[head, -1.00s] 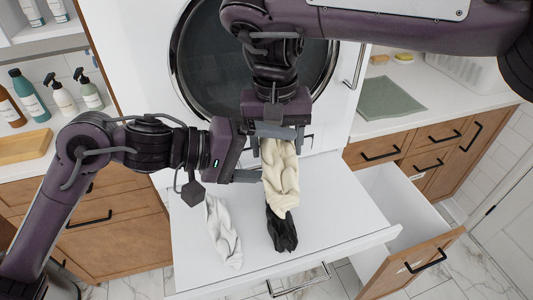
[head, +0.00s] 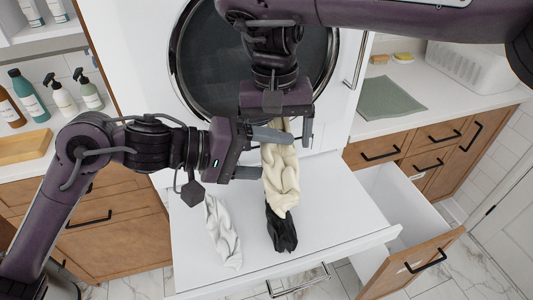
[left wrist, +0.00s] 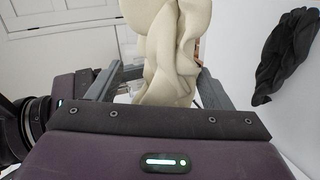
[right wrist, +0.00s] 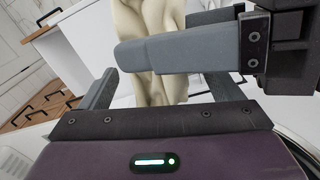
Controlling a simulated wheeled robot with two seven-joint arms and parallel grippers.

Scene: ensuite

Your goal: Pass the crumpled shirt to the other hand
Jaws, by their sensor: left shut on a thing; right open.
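The cream crumpled shirt (head: 281,178) hangs above the white pull-out shelf in front of the washer. My left gripper (head: 262,155) comes in from the left and is shut on the shirt's upper part. The shirt also fills the gap between its fingers in the left wrist view (left wrist: 165,55). My right gripper (head: 280,140) points down from above with its fingers apart around the shirt's top. In the right wrist view the shirt (right wrist: 155,40) shows between the open fingers, partly hidden by a left gripper finger.
A black crumpled cloth (head: 281,233) and a white crumpled cloth (head: 222,232) lie on the white shelf (head: 335,215). An open drawer (head: 400,215) is at the right. The washer door (head: 205,60) stands close behind the grippers. Bottles (head: 62,97) stand at the left.

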